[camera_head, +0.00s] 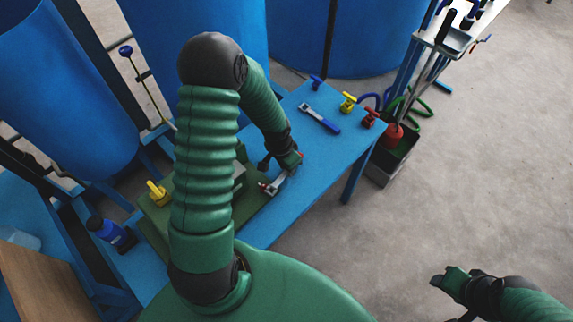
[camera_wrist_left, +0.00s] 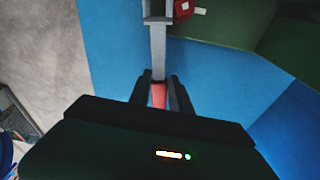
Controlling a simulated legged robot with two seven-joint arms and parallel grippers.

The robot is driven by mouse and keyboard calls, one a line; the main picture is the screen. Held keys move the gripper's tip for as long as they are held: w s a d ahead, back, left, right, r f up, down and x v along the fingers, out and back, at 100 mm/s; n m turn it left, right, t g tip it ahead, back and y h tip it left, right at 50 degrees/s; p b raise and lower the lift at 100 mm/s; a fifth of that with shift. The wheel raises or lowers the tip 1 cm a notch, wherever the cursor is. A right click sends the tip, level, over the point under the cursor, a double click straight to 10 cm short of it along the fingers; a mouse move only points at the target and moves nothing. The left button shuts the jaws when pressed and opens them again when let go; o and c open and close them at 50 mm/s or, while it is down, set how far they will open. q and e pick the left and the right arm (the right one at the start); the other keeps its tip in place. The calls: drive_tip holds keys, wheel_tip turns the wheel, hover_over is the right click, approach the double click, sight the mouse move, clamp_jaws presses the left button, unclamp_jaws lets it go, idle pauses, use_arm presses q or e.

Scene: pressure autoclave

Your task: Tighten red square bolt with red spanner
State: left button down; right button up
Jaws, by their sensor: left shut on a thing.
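My left gripper (camera_head: 288,163) is shut on the red handle of the spanner. It also shows in the left wrist view (camera_wrist_left: 158,92), with the red handle between its two dark fingers. The spanner's grey shaft (camera_wrist_left: 158,50) points away from the fingers, and in the head view the spanner (camera_head: 277,184) reaches toward the green block. The red square bolt (camera_wrist_left: 184,10) shows at the top of the wrist view, just right of the spanner's far end. The spanner's jaw is cut off there, so I cannot tell whether it is around the bolt. My right gripper (camera_head: 451,283) is off the table, at lower right.
The blue table (camera_head: 322,160) carries a blue-handled spanner (camera_head: 320,119), and blue, yellow (camera_head: 348,103) and red (camera_head: 370,118) handled pieces at its far end. The green block (camera_head: 152,222) has a yellow piece (camera_head: 157,192) on it. Large blue tanks (camera_head: 300,35) stand behind.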

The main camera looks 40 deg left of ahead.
use_arm(q)
drive_tip(key=shift+a, duration=0.1)
drive_tip(key=c, duration=1.1)
unclamp_jaws()
